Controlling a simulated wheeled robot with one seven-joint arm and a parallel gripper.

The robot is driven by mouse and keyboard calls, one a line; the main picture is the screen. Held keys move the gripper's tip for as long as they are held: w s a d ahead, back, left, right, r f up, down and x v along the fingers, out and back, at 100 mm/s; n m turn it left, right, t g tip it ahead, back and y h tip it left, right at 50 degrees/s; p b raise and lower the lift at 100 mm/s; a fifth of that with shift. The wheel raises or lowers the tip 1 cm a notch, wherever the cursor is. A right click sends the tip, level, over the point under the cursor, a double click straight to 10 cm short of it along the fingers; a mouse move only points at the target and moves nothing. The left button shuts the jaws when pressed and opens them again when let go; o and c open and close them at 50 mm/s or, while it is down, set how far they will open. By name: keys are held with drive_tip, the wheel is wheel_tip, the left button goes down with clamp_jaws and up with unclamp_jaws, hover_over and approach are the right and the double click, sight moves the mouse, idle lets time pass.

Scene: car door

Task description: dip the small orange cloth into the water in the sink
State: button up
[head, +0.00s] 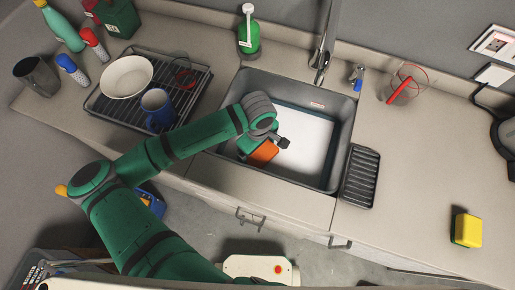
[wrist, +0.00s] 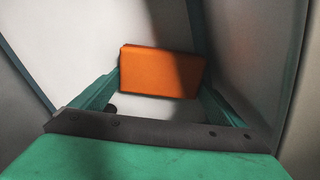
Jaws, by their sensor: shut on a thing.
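The small orange cloth (head: 264,153) is a flat folded block held in my gripper (head: 268,148), over the left part of the sink. In the wrist view the cloth (wrist: 162,72) lies between the two green fingers of my gripper (wrist: 158,92), which are shut on it. The sink (head: 345,128) is a dark grey rectangular basin. A pale, bright area (head: 308,135) with a bluish border fills much of its inside. I cannot tell whether the cloth touches the water.
The faucet (head: 323,58) stands behind the sink, with a green soap bottle (head: 249,36) at its back left. A drying rack (head: 190,98) with a bowl (head: 126,77) and blue mug (head: 158,108) stands left. A ridged tray (head: 361,176) and yellow sponge (head: 467,230) lie right.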

drive_tip(key=shift+f, duration=1.15)
wheel_tip(320, 180, up, 9)
